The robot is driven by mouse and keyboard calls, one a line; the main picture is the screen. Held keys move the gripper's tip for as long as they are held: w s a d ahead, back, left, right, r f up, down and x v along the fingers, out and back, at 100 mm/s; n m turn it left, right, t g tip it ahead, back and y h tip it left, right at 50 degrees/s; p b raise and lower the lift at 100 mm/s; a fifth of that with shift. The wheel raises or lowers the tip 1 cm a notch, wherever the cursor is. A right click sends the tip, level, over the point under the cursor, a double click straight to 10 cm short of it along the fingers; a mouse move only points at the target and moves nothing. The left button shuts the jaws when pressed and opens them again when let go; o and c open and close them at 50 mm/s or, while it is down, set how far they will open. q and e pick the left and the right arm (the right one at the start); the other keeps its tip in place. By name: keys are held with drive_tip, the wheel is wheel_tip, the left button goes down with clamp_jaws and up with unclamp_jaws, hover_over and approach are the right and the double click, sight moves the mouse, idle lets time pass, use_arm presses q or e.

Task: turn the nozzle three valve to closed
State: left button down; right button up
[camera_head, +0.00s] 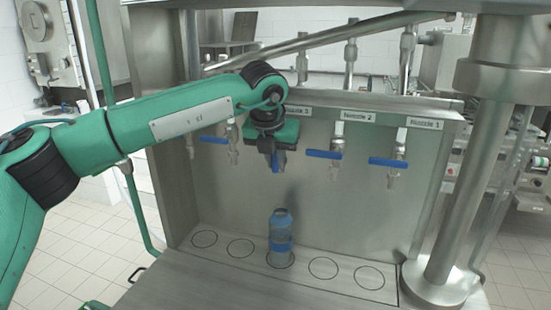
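The nozzle three valve (276,164) is mostly hidden behind my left gripper; only a bit of its blue handle shows below the gripper. Its label (299,110), partly covered by my arm, is on the panel just to the right. My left gripper (272,151) points down in front of this valve, at its handle. Its fingers are too small and dark to tell open from shut, and I cannot tell whether they touch the handle. A blue bottle (280,238) stands upright on the middle circle of the filler's base, below nozzle three. My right gripper is not in view.
The nozzle two valve (325,155) and nozzle one valve (388,163), with blue handles pointing left, are to the right. Another blue-handled valve (213,139) is left of my gripper. A thick metal post (480,150) stands at the right. The other base circles are empty.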

use_arm(q)
drive_tip(key=shift+f+b, duration=0.15)
drive_tip(key=shift+b, duration=0.2)
drive_tip(key=t+y+b, duration=0.1)
drive_tip(key=y+b, duration=0.1)
drive_tip(key=shift+a+m+b, duration=0.2)
drive_tip(key=shift+m+b, duration=0.1)
drive_tip(key=shift+b, duration=0.1)
drive_tip(key=shift+w+a+r+y+b, duration=0.2)
drive_tip(key=shift+y+b, duration=0.25)
drive_tip(key=shift+y, duration=0.55)
drive_tip(key=shift+t, duration=0.3)
drive_tip(key=c, duration=1.4)
unclamp_jaws()
drive_tip(key=shift+c, duration=0.2)
